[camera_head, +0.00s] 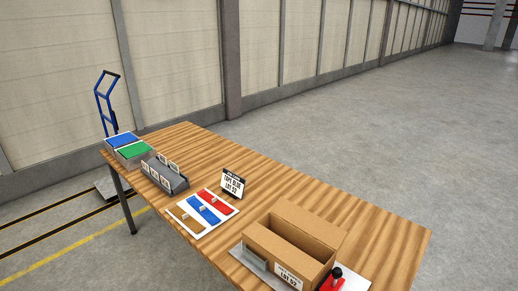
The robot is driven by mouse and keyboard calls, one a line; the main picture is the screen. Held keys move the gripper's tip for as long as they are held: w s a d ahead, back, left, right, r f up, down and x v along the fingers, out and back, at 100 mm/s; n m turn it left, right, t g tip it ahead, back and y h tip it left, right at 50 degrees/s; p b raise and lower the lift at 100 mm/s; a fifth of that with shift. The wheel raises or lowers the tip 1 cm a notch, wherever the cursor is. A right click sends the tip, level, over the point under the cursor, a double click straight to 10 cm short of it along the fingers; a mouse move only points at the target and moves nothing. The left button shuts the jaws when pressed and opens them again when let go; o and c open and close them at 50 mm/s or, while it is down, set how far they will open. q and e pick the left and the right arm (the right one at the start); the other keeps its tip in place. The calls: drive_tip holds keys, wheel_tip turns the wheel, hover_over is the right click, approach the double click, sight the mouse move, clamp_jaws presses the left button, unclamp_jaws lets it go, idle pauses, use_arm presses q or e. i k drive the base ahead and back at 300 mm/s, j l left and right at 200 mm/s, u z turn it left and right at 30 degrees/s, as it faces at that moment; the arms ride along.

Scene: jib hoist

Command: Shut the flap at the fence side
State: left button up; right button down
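An open cardboard box (268,249) stands on a light plate (247,257) at the near right part of the wooden table. Brown panels border the opening at the far end and along the sides; I cannot tell clearly which are flaps and which are walls. A white label reading LOT 52 (288,276) is on its near end. I see no fence, so I cannot tell which side is the fence side. Neither of my grippers is in view.
A red and black object (333,281) stands close to the box's near right corner. A small sign (232,183), a white board (200,215) with brown, blue and red pieces, a grey card rack (164,176) and blue and green bins (131,150) occupy the table's left part.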

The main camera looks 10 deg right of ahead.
sight(326, 232)
drive_tip(key=l+u, duration=0.1)
drive_tip(key=l, duration=0.35)
drive_tip(key=l+u, duration=0.1)
drive_tip(key=l, duration=0.4)
drive_tip(key=l+u, duration=0.1)
drive_tip(key=l, duration=0.35)
drive_tip(key=k+l+u, duration=0.15)
drive_tip(key=l, duration=0.3)
drive_tip(key=l+u, duration=0.1)
drive_tip(key=l, duration=0.4)
drive_tip(key=k+l+u, duration=0.1)
drive_tip(key=l, duration=0.35)
drive_tip(key=k+l+u, duration=0.1)
drive_tip(key=l, duration=0.35)
drive_tip(key=l+z, duration=0.55)
drive_tip(key=l, duration=0.15)
